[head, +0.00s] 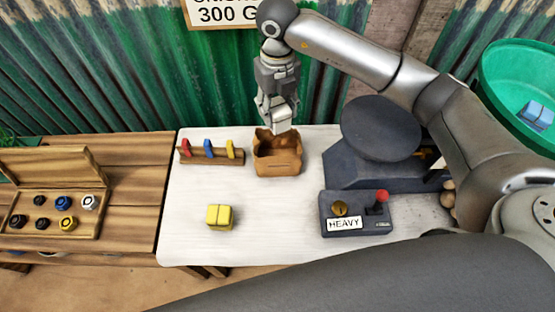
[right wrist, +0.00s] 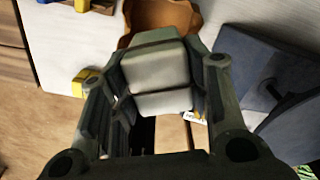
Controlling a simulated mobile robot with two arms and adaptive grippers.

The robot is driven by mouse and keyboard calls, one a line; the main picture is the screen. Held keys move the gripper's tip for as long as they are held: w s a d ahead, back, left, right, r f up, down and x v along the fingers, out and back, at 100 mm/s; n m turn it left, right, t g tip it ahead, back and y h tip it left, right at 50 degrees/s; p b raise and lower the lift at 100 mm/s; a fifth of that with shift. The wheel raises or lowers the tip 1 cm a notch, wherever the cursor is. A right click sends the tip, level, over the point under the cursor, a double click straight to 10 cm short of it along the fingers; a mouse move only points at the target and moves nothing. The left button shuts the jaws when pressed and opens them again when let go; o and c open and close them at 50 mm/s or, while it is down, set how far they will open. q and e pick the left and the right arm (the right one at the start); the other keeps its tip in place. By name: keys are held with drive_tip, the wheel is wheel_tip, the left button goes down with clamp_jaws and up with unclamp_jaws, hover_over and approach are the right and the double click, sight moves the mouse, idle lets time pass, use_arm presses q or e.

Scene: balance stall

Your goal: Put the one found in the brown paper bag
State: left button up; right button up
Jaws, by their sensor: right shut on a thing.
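My right gripper (head: 277,106) is shut on a white block (head: 280,119) and points down over the brown paper bag (head: 278,166). The block looks like two joined halves in the right wrist view (right wrist: 157,78), between the two fingers. The bag stands open on the white table, and its rim also shows in the right wrist view (right wrist: 165,12), beyond the block. The block appears at or just above the bag's back rim; its exact height over the opening is hard to tell. My left gripper is not in view.
A yellow block (head: 218,216) lies on the white table (head: 275,240). A rack with coloured clips (head: 212,156) stands left of the bag. A dark scale (head: 380,130) and a box labelled HEAVY (head: 356,213) are right. A green tub (head: 497,70) holds a blue block (head: 537,115).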

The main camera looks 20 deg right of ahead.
wheel_tip(320, 180, down, 18)
drive_tip(key=shift+r+p, duration=0.25)
drive_tip(key=shift+p, duration=1)
drive_tip(key=shift+f, duration=0.2)
drive_tip(key=shift+f, duration=0.15)
drive_tip(key=o, duration=1.1)
drive_tip(key=shift+o, duration=0.2)
